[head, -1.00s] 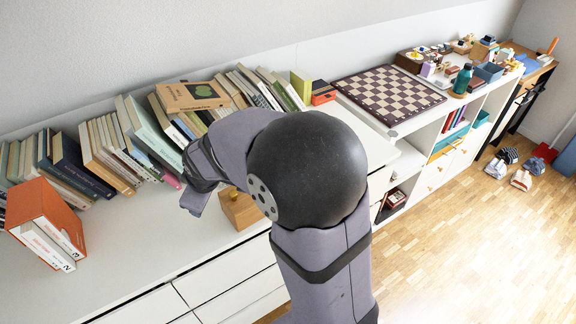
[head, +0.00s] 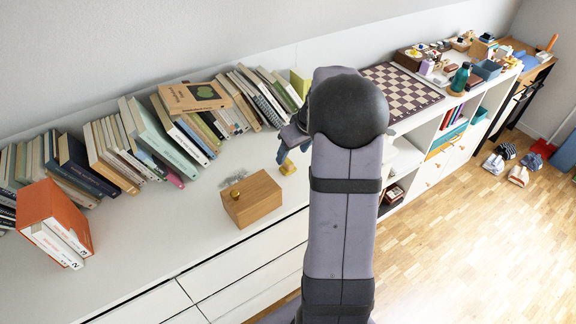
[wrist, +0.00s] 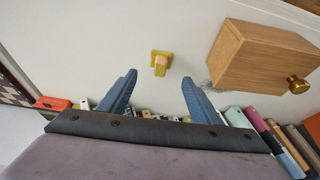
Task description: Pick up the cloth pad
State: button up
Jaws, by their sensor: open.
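My gripper (wrist: 158,82) is open, its two blue fingers apart with nothing between them; it also shows in the head view (head: 283,153), partly behind my arm. A small yellow piece (wrist: 160,62) with a paler block on it lies on the white top just beyond the fingertips, between their lines. It shows in the head view (head: 287,167) just below my fingers. A flat grey patch (head: 233,178) lies behind the wooden box. I cannot tell for sure which of these is the cloth pad.
A wooden box (head: 252,199) with a brass knob stands on the white top (head: 140,235), close to the yellow piece. A row of leaning books (head: 150,138) lines the wall. An orange box of books (head: 55,222) stands at left. A chessboard (head: 402,95) lies at right.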

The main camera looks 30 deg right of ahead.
aim_at(288, 161)
jog(key=shift+p+x, duration=0.9)
jog(key=shift+x, duration=2.75)
jog(key=shift+s, duration=0.1)
jog(key=shift+c, duration=0.4)
jog(key=c, duration=1)
jog(key=shift+c, duration=0.2)
notch_tip(288, 161, up, 10)
jog(key=shift+b, duration=0.55)
